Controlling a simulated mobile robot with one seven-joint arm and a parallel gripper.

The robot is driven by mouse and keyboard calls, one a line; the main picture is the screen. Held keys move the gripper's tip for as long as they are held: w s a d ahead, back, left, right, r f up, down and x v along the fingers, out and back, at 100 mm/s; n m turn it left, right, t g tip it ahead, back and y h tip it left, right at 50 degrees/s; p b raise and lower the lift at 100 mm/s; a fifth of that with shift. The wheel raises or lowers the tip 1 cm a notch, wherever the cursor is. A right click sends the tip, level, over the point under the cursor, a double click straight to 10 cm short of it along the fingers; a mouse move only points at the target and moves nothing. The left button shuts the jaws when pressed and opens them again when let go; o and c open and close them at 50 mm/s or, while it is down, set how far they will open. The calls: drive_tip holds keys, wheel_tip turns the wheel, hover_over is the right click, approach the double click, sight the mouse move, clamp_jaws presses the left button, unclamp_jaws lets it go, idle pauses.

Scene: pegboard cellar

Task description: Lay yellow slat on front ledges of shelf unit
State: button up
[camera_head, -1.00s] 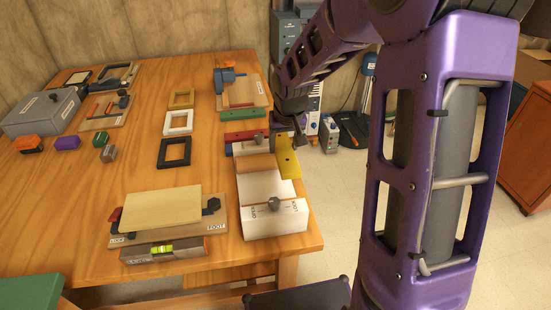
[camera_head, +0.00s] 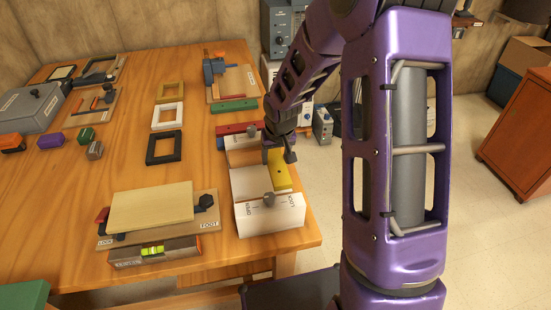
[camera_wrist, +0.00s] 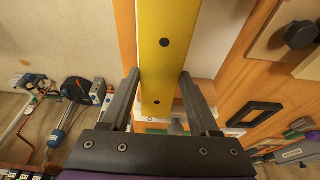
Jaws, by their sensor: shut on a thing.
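The yellow slat (camera_head: 281,179) is held in my gripper (camera_head: 279,155), over the right part of the white unit (camera_head: 262,216) at the table's near right corner. In the wrist view my fingers (camera_wrist: 162,85) are closed on both sides of the yellow slat (camera_wrist: 167,40), which has dark holes and runs away past the top edge. The white unit carries a grey knob and OPEN and LOCK marks; I take it as the shelf unit. My gripper and the slat hide part of it. I cannot tell whether the slat touches the ledges.
A red slat (camera_head: 238,128) and a green slat (camera_head: 236,105) lie behind the unit. A board with a clamp (camera_head: 235,78) stands farther back. Several frames, the black one (camera_head: 164,147) nearest, lie to the left. A pale board (camera_head: 152,207) on a base sits at front left.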

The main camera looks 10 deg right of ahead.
drive_tip(key=shift+f, duration=0.1)
drive_tip(key=shift+f+b, duration=0.55)
drive_tip(key=shift+f, duration=0.05)
drive_tip(key=o, duration=1.4)
drive_tip(key=shift+o, duration=0.2)
drive_tip(key=shift+r+p, duration=0.5)
drive_tip(key=shift+r, duration=0.05)
drive_tip(key=p+v, duration=0.3)
drive_tip(key=v, duration=0.9)
drive_tip(key=shift+r, duration=0.15)
